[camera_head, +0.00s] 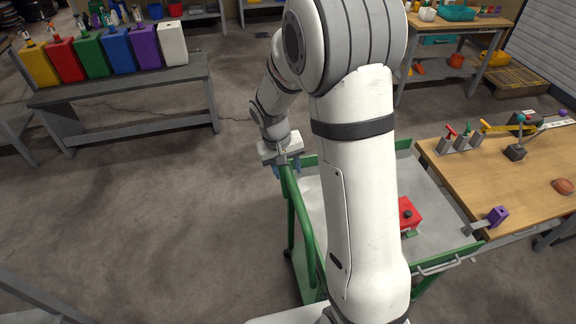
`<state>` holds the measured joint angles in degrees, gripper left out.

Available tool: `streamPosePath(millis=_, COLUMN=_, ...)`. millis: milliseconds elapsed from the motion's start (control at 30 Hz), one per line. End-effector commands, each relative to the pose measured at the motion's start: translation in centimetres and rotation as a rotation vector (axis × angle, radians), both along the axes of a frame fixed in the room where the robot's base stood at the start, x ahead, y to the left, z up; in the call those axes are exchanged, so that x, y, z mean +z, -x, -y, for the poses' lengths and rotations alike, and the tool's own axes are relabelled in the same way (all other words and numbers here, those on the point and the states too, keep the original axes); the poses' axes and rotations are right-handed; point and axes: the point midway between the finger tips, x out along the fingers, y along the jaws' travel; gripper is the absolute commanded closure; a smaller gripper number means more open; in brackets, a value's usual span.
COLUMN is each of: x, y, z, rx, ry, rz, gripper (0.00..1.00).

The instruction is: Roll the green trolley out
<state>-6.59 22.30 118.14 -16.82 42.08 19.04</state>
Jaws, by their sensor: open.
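The green trolley (306,226) stands on the concrete floor in the lower middle, with a grey top tray and green tubular frame. My white arm crosses in front of it and hides much of its tray. My gripper (284,168) is at the trolley's far left corner, over the end of the green handle rail. Its jaws are open and point down around or beside the rail; I cannot tell which. A red box (409,214) with a black knob sits on the tray, partly hidden by my arm.
A wooden workbench (470,185) with clamps, levers and a purple block (497,215) stands close against the trolley's right side. A grey bench (130,88) with several coloured canisters is at upper left. The floor (180,200) left of the trolley is clear. Another table (470,38) stands at the back right.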

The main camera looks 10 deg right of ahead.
Motion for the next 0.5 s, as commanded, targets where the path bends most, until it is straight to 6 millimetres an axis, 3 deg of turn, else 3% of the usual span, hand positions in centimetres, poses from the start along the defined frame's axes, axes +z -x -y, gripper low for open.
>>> streamPosePath(millis=200, x=-0.05, y=-0.01, z=0.05, rx=-0.001, ry=0.0, rz=0.0, gripper=0.57)
streamPosePath(millis=500, x=-0.02, y=-0.02, z=0.09, rx=-0.002, ry=0.0, rz=0.0, gripper=0.81)
